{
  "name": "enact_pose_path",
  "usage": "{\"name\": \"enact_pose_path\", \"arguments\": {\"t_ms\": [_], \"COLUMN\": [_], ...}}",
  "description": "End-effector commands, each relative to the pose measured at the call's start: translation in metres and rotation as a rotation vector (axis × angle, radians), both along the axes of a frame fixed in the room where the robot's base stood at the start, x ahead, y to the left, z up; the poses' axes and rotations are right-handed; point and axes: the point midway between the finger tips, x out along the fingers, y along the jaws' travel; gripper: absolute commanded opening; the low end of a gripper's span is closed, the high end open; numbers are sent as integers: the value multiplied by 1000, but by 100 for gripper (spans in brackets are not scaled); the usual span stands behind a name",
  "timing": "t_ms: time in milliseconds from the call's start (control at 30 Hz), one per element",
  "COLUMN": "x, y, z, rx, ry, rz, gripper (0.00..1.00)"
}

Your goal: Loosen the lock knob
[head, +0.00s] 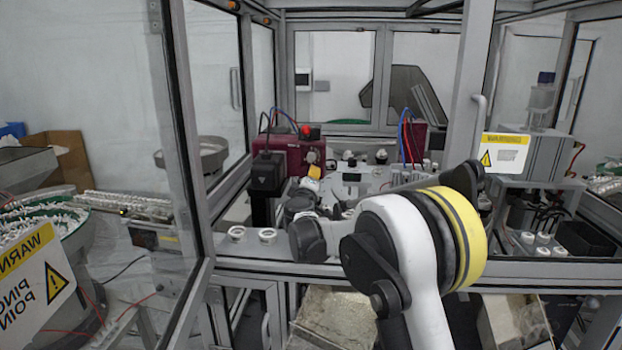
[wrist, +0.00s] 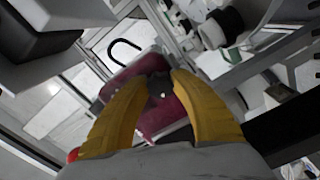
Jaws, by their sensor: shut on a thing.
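The lock knob (wrist: 160,88) is a small dark piece between the fingertips in the wrist view, in front of a dark red housing (wrist: 165,115). My gripper (wrist: 159,80) has two curved yellow fingers, one on each side of the knob, and is shut on it. The fingers cover part of the knob, so its turn position cannot be told. In the head view, a yellow part of my gripper (head: 314,172) shows small beside the dark red machine (head: 292,153). My arm reaches into the cell from the right and hides part of the area.
A black block (head: 267,173) stands at the left of the red machine. White round parts (head: 267,236) sit on the front ledge. A frame post (head: 470,85) rises at the right, near my arm. A glass panel and post (head: 183,130) stand at the left.

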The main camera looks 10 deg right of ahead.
Motion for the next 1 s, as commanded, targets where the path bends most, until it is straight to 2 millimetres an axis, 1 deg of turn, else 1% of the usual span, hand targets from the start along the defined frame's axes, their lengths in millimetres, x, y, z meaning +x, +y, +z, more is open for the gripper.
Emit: {"name": "enact_pose_path", "arguments": {"t_ms": [600,800,1000], "x": [0,0,0], "y": [0,0,0], "z": [0,0,-1], "rx": [-550,-700,-810], "ry": [178,227,263], "rz": [1,1,1], "gripper": [0,0,0]}}
